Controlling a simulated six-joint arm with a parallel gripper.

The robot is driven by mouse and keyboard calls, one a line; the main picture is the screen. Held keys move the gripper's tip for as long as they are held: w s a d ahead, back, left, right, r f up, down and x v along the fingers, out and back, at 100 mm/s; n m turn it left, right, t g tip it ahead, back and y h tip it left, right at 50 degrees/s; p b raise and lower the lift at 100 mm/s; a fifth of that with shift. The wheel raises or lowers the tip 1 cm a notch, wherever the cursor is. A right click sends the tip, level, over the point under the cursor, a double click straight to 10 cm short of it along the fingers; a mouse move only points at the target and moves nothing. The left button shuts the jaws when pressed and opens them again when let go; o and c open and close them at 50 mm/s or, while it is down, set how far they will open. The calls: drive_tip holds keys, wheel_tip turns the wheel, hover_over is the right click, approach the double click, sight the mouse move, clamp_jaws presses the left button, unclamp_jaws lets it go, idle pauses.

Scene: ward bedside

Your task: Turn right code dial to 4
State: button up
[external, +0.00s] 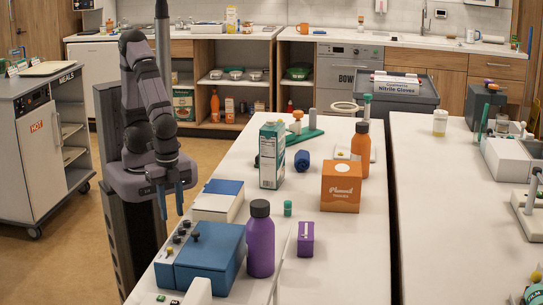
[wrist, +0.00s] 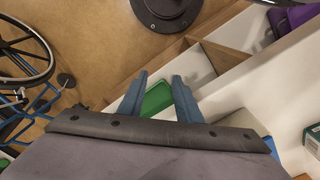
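A blue box (external: 212,258) stands near the table's left edge, with a small dark knob on its lid. A blue-grey strip (external: 172,249) with several small dark knobs adjoins its left side. I cannot make out any digits, or tell which knob is the right code dial. My gripper (external: 172,202) hangs above and left of this box, beyond the table edge, with its blue fingers pointing down. In the wrist view my gripper (wrist: 159,80) is open with nothing held. The dials are not recognizable in the wrist view.
A purple bottle (external: 260,240) stands just right of the blue box, with a small purple box (external: 305,240) beyond it. A white box with a blue lid (external: 218,201) lies behind. A carton (external: 272,155) and an orange box (external: 341,186) stand farther back.

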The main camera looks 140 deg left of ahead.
drive_tip(key=shift+c, duration=1.1)
